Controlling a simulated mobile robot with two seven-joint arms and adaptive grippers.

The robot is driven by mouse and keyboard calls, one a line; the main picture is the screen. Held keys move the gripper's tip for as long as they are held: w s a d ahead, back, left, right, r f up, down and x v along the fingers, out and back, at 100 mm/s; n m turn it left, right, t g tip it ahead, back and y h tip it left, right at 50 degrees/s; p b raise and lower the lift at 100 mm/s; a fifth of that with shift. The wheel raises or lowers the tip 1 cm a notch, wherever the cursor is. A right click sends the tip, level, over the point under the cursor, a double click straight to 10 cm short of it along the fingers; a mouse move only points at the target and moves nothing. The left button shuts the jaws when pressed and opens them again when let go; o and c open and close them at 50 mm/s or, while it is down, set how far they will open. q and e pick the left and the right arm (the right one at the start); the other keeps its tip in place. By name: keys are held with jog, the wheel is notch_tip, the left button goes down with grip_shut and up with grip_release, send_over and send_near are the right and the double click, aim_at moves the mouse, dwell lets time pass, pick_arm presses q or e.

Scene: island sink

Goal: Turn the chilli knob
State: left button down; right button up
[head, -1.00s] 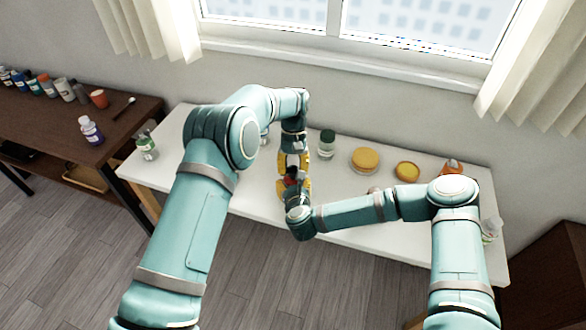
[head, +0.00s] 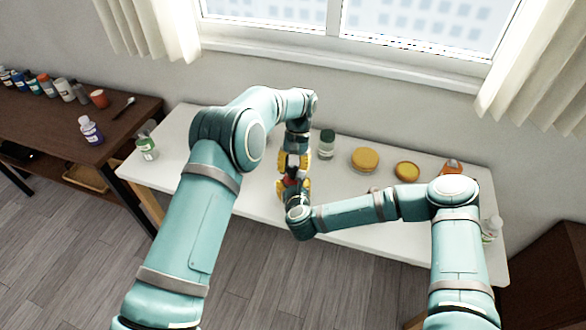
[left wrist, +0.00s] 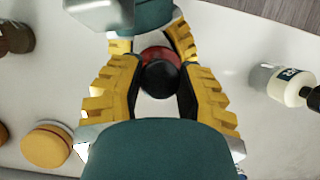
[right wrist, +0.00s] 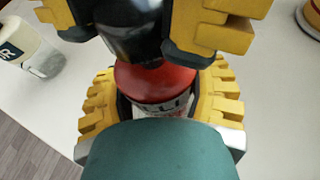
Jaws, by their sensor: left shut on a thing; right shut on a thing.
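The chilli shaker has a black knob (left wrist: 160,78), a red collar (right wrist: 155,82) and a pale body with a label ending in "LLI" (right wrist: 160,106). My right gripper (head: 294,189) is shut around the body from the front, below the collar. My left gripper (head: 294,162) is shut on the black knob from above; its yellow fingers flank the knob in the left wrist view. In the head view the grippers and arms hide most of the shaker, and only a bit of red shows between them. I cannot tell whether its base touches the table.
A white table (head: 240,200) lies below. A green-lidded jar (head: 327,143), two yellow-lidded jars (head: 365,159) (head: 406,171) and an orange item (head: 452,167) stand to the right. A labelled pale jar (left wrist: 285,84) is close by. A dark side table (head: 60,125) holds several bottles.

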pick_arm(q)
jog(key=c, duration=0.8)
grip_release()
jog(key=shift+s, duration=0.1)
jog(key=shift+r, duration=0.1)
jog(key=shift+v, duration=3.65)
